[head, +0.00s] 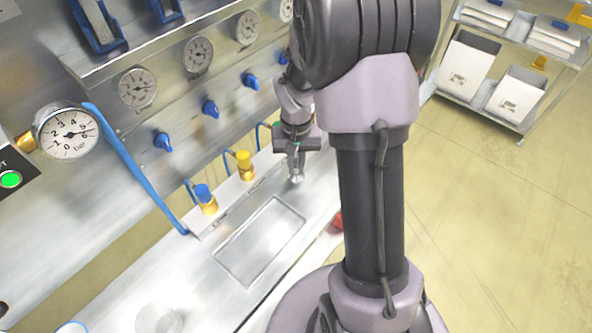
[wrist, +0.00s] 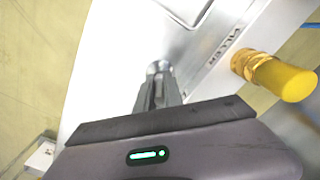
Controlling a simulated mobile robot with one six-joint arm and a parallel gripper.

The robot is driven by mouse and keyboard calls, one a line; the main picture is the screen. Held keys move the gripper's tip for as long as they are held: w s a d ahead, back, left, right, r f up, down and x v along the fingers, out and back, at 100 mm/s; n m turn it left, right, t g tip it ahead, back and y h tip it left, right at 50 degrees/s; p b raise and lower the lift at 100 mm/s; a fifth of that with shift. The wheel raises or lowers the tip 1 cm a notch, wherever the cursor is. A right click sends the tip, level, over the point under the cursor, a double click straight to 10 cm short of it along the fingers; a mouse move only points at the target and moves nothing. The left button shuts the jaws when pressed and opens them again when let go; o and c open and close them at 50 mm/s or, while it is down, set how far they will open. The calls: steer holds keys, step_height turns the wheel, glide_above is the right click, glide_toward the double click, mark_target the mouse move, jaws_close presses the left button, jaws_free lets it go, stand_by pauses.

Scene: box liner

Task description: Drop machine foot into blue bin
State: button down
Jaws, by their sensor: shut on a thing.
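My gripper (head: 296,170) is above the steel bench in the head view, partly behind my own arm. In the wrist view my gripper (wrist: 159,80) is shut on a small round silvery piece, which looks like the machine foot (wrist: 158,67). The machine foot (head: 297,180) also shows small at the fingertips in the head view, above the bench top. No whole blue bin is in view. A blue curved edge (head: 72,327) is cut off at the bottom left; I cannot tell whether it belongs to the bin.
A recessed tray (head: 262,240) lies in the bench. A yellow-capped brass fitting (head: 245,165) and a blue-capped one (head: 204,198) stand along its back. A clear round vessel (head: 158,319) is at the bottom. A red object (head: 338,220) is partly hidden by my arm.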

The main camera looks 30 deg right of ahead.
steer(key=shift+f, duration=0.9)
steer(key=shift+r, duration=0.2)
steer(key=c, duration=1.9)
jaws_free()
steer(key=shift+f, duration=0.2)
steer(key=o, duration=0.4)
